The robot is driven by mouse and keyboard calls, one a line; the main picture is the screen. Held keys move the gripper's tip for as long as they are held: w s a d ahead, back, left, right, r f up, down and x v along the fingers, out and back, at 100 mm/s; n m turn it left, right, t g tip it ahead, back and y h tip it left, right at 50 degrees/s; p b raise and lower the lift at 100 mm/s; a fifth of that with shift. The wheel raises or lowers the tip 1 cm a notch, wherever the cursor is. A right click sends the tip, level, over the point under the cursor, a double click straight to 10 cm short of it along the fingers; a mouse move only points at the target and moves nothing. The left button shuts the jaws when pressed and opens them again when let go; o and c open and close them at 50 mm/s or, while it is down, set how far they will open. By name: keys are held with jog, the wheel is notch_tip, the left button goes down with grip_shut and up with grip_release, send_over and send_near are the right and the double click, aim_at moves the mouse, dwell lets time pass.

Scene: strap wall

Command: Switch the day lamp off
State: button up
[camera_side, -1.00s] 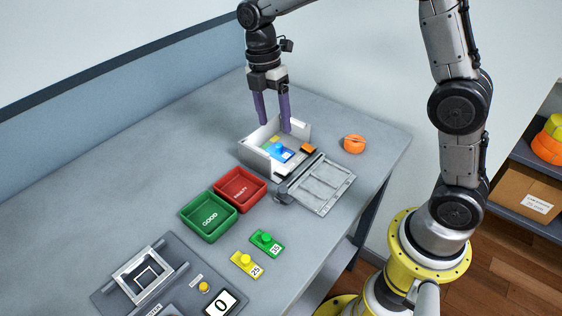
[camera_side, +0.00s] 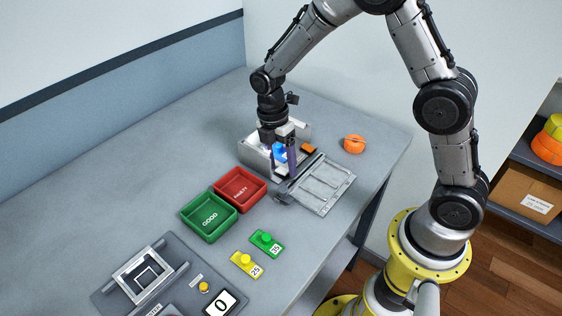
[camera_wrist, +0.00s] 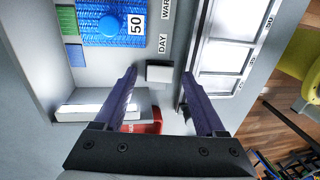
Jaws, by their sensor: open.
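My gripper (camera_side: 284,168) is open, its purple fingers lowered into the grey open box (camera_side: 248,156). In the wrist view my fingertips (camera_wrist: 159,75) stand on either side of a small white block (camera_wrist: 160,72) beside the label DAY (camera_wrist: 162,43). I cannot tell whether they touch it, or which way it is set. A bright white strip (camera_wrist: 96,108) glows inside the box, left of my fingers.
A blue knobbed piece marked 50 (camera_wrist: 112,20) lies in the box, close to my fingers. Red (camera_side: 240,188) and green (camera_side: 208,216) trays stand in front. An orange object (camera_side: 354,144) sits behind the lid.

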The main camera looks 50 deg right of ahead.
aim_at(280, 169)
jog(key=shift+c, duration=0.3)
grip_shut()
jog(key=shift+s+r+t, duration=0.1)
jog(key=shift+s+t, duration=0.05)
jog(key=shift+t, duration=0.45)
jog(key=shift+o, duration=0.3)
grip_release()
notch_tip(280, 169, up, 14)
jog(key=shift+w, duration=0.3)
